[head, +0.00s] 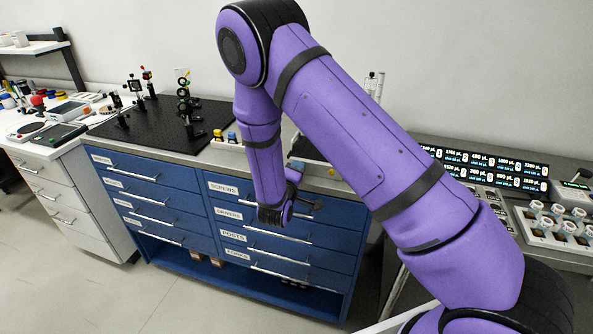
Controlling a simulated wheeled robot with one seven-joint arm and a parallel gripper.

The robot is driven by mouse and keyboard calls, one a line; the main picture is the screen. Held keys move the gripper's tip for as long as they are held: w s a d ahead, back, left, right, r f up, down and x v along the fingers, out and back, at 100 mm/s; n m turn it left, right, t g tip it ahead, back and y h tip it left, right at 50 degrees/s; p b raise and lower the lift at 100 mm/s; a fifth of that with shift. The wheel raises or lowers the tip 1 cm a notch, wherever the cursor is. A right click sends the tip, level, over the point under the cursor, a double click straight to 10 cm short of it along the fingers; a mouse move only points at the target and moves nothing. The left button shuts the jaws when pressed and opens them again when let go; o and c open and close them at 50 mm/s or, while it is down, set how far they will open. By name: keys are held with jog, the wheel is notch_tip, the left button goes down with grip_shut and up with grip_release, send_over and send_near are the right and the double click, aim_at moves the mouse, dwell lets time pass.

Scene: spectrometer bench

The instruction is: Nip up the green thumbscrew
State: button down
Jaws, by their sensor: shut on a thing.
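My gripper (308,203) is small and partly hidden by its own wrist, in front of the upper right drawers below the bench edge. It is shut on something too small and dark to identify. Upright optical mounts on posts stand on the black breadboard (150,128) at the left. The tallest stack (184,100) has several dark rings and a yellowish top. My gripper is well to the right of these mounts and lower than the breadboard.
A blue drawer cabinet (160,190) with labelled drawers and bar handles stands below the bench. A pale holder (228,144) with blue and yellow items sits right of the breadboard. Lit displays (490,165) and a tray of jars (555,228) are at the right. My arm hides the bench middle.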

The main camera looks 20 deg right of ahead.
jog(key=c, duration=1.1)
grip_release()
